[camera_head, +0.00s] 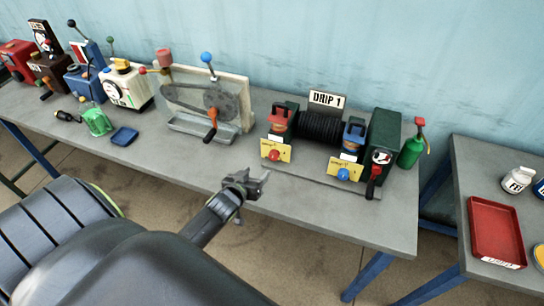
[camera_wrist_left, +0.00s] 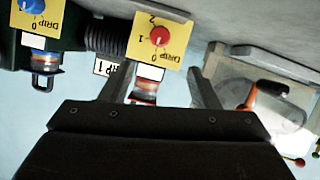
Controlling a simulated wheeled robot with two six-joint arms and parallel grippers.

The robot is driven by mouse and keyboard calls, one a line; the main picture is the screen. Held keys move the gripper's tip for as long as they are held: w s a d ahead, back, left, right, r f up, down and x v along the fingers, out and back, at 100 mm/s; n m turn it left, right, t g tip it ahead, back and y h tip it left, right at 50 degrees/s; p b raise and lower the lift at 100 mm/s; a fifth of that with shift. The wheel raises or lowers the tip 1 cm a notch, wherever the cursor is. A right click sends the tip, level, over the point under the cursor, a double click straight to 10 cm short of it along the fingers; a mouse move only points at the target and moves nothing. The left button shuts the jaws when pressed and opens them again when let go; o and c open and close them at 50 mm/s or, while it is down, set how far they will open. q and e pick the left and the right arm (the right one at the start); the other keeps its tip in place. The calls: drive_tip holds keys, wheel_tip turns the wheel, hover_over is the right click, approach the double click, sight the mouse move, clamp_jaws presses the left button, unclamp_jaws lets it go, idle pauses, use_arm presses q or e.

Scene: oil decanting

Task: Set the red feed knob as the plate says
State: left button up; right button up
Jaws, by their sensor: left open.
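The red feed knob (camera_head: 275,155) sits on a yellow dial card at the front of the left drip unit. In the left wrist view the red knob (camera_wrist_left: 159,36) appears upside down, with DRIP, 0, 1 and 2 around it; its setting is too small to read surely. The plate (camera_head: 327,99) behind the units reads DRIP 1; it is partly hidden in the left wrist view (camera_wrist_left: 105,68). My left gripper (camera_head: 259,184) is open and empty, in front of and below the red knob, apart from it. My right gripper is not in view.
A belt-driven machine with an orange crank (camera_head: 211,122) stands left. The bench front (camera_head: 310,210) is clear.

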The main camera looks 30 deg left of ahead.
sight(272, 157)
use_arm(q)
drive_tip(key=x, duration=1.1)
drive_tip(key=shift+w+f+b, duration=0.2)
drive_tip(key=shift+w+b, duration=0.05)
drive_tip(key=shift+b, duration=0.05)
drive_tip(key=shift+w+f, duration=0.2)
drive_tip(key=shift+w, duration=0.5)
drive_tip(key=shift+c, duration=0.4)
